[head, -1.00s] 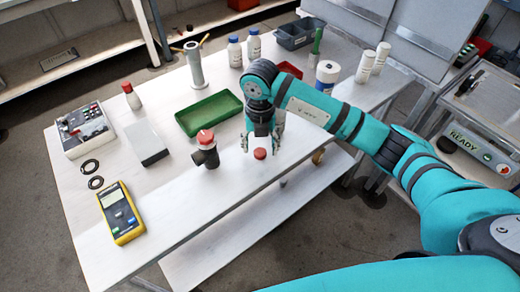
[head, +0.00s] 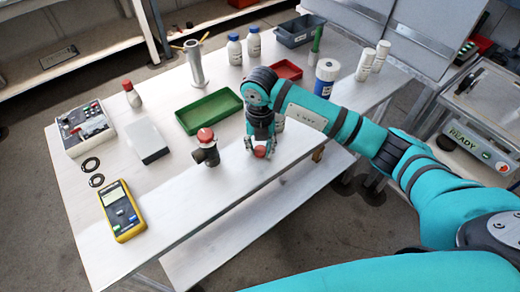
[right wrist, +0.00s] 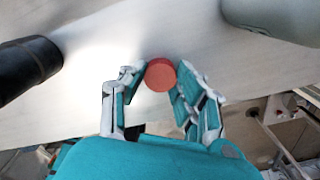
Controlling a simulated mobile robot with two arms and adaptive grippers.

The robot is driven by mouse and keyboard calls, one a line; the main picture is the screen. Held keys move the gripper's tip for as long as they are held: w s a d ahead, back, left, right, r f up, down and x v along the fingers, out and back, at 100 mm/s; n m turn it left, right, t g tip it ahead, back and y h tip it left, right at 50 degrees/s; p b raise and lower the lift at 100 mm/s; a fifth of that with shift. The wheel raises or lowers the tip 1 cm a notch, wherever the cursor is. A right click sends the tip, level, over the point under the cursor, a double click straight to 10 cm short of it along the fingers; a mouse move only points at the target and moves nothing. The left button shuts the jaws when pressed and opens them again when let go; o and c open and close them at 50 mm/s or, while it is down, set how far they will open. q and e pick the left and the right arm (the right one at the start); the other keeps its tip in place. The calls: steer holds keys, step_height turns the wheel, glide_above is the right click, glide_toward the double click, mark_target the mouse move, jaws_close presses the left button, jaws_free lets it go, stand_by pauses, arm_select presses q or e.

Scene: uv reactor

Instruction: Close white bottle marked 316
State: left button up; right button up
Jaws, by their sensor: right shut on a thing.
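A small round red cap (head: 259,152) lies near the table's front edge. My right gripper (head: 258,148) reaches down and is shut on it. In the right wrist view the red cap (right wrist: 160,75) sits between the two fingertips (right wrist: 157,78). A pale bottle (head: 280,123) stands just behind my right gripper, mostly hidden by it; part of a pale rounded body (right wrist: 275,18) also shows in the right wrist view. I cannot read a 316 on any bottle. My left gripper is not in view.
A black fitting with a red top (head: 206,148) stands just left of my right gripper. A green tray (head: 208,110), a red-capped bottle (head: 132,96), blue-capped bottles (head: 234,50) and a yellow meter (head: 122,211) are on the table (head: 190,205). The front middle is clear.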

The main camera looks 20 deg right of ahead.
mark_target(260, 149)
steer(key=shift+r, duration=0.1)
steer(key=shift+r, duration=0.5)
step_height(260, 149, up, 2)
steer(key=shift+r+b, duration=0.1)
steer(key=shift+b, duration=0.55)
steer(key=w+a+b, duration=0.1)
steer(key=w+a, duration=0.1)
steer(key=a, duration=0.2)
steer(key=w+a+r+b, duration=0.1)
steer(key=w+a+b, duration=0.1)
steer(key=w+a, duration=0.1)
steer(key=w+a+b, duration=0.1)
steer(key=w+a, duration=0.1)
steer(key=a, duration=0.3)
steer(key=shift+w+a+r, duration=0.1)
steer(key=shift+w+r, duration=0.05)
steer(key=shift+w, duration=0.15)
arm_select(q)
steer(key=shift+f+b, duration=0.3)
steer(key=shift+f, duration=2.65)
arm_select(e)
steer(key=shift+w+a+r, duration=0.15)
steer(key=shift+w+a, duration=0.35)
steer(key=shift+a, duration=0.2)
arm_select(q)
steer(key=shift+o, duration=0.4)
